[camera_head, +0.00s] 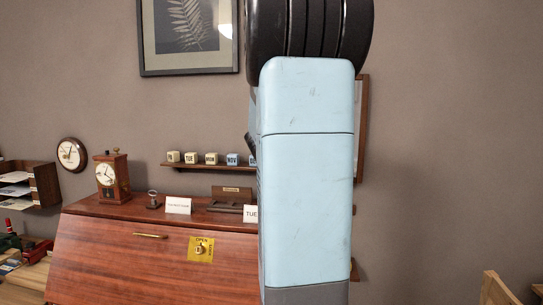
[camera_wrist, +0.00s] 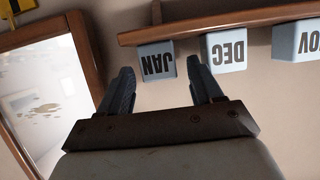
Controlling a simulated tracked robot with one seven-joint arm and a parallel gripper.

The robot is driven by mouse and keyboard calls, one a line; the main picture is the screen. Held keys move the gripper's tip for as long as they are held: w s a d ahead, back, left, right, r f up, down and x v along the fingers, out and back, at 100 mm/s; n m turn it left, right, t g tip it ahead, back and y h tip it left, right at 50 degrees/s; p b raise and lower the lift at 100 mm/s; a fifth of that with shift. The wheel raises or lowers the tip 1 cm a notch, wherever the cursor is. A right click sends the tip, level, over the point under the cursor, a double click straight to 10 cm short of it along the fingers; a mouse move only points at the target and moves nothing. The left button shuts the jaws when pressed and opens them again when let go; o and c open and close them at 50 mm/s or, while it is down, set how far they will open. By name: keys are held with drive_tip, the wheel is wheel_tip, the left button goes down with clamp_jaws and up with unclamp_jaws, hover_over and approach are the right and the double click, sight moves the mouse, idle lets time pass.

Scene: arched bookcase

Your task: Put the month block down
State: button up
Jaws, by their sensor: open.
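The month block reading JAN (camera_wrist: 158,66) is pale blue and shows upside down in the wrist view. It rests against the wooden shelf (camera_wrist: 255,20) at the end of the row. My gripper (camera_wrist: 160,70) is open, with one finger on each side of the JAN block; small gaps show beside it. The blue DEC block (camera_wrist: 226,50) is beside it, just past one finger, and the NOV block (camera_wrist: 298,42) is farther along. In the head view my arm hides the gripper and the JAN block.
In the head view the wall shelf (camera_head: 205,168) holds a row of cream and blue blocks. Below it, a wooden desk (camera_head: 110,255) carries a clock (camera_head: 112,178), cards and a small calendar stand (camera_head: 230,201). A framed panel (camera_wrist: 45,95) hangs close to one finger.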

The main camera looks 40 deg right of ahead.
drive_tip(key=v, duration=1.2)
drive_tip(key=a+n+t+y, duration=0.4)
drive_tip(key=a+n+y, duration=0.45)
drive_tip(key=a, duration=1.45)
drive_tip(key=s+a+f+n+g+y, duration=0.25)
drive_tip(key=s+a+f, duration=0.25)
drive_tip(key=s+a, duration=0.35)
drive_tip(key=s+d+f+m+g, duration=0.1)
drive_tip(key=s+f+g, duration=0.3)
drive_tip(key=s, duration=0.6)
drive_tip(key=shift+s+f+h, duration=0.25)
drive_tip(key=shift+f+h, duration=0.15)
drive_tip(key=shift+f, duration=0.5)
